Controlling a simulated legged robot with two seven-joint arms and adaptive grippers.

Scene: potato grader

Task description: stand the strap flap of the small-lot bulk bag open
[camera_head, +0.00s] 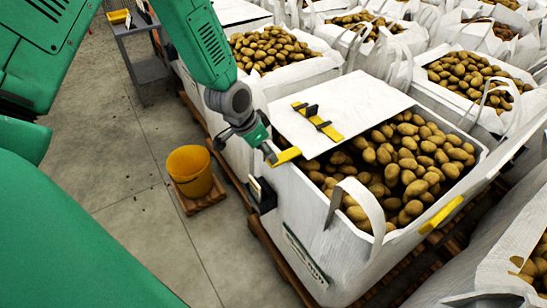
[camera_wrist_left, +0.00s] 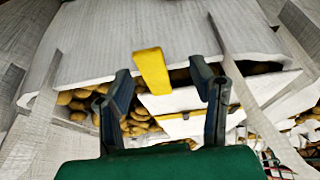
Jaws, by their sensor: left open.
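The small-lot bulk bag (camera_head: 325,240) is white and full of potatoes (camera_head: 405,170). Its white flap (camera_head: 365,93) lies nearly flat over the far left part of the opening, with a yellow strap (camera_head: 318,120) and black clips on it. A yellow tab (camera_head: 286,156) sticks out at the flap's near left corner. My left gripper (camera_head: 272,152) is at this tab, above the bag's left edge. In the left wrist view the yellow tab (camera_wrist_left: 152,72) shows between the spread fingers of the left gripper (camera_wrist_left: 162,78), with no finger clearly touching it. My right gripper is not in view.
An upright white loop handle (camera_head: 365,205) stands at the bag's near edge. Another yellow tab (camera_head: 440,214) is on the right rim. A yellow bucket (camera_head: 189,170) stands on the floor at left. Other potato bags (camera_head: 295,85) crowd behind and right. The floor (camera_head: 120,150) at left is mostly clear.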

